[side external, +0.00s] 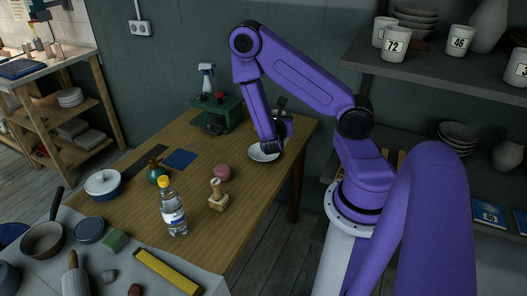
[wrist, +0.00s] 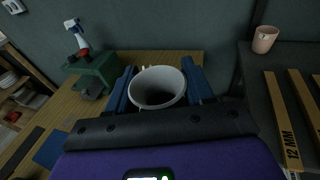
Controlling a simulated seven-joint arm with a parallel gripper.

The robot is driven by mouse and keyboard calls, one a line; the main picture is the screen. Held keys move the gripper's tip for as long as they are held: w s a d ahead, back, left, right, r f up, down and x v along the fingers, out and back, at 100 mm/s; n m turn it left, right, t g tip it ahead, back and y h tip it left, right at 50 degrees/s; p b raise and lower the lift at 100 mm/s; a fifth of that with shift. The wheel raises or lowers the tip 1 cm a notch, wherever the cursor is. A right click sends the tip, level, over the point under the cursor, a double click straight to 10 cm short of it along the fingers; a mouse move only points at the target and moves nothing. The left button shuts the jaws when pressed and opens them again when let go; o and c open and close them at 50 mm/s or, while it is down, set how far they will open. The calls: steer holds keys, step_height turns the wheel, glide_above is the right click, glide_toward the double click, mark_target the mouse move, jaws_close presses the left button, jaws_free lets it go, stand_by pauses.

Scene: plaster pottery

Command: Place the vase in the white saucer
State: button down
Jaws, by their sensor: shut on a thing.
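The vase (wrist: 158,92) is a pale, wide-mouthed vessel, seen from above into its dark opening in the wrist view. My gripper (wrist: 158,80) has one blue finger on each side of it and is shut on it. The white saucer (side external: 263,152) lies on the wooden table near its far right edge in the side view. My gripper is beside and above the saucer there, mostly hidden by my arm. The vase cannot be made out in the side view. The saucer is not visible in the wrist view, so the gap between them cannot be told.
A green box (side external: 217,117) with a spray bottle (side external: 206,82) stands at the back of the table (side external: 245,203). A pink pot (side external: 222,172), a wooden stamp (side external: 218,196), a water bottle (side external: 173,208) and a teal flask (side external: 157,172) stand nearer. Shelves (side external: 440,72) stand at right.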

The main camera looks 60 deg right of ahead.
steer(key=shift+s+d+r, duration=0.15)
steer(key=shift+s+d, duration=0.1)
steer(key=shift+s, duration=0.25)
steer(key=w+d+f, duration=0.9)
steer(key=w+f, duration=0.1)
steer(key=f, duration=0.3)
steer(key=shift+w, duration=0.2)
stand_by(0.3)
steer(key=shift+f, duration=0.5)
steer(key=shift+c, duration=2.2)
jaws_free()
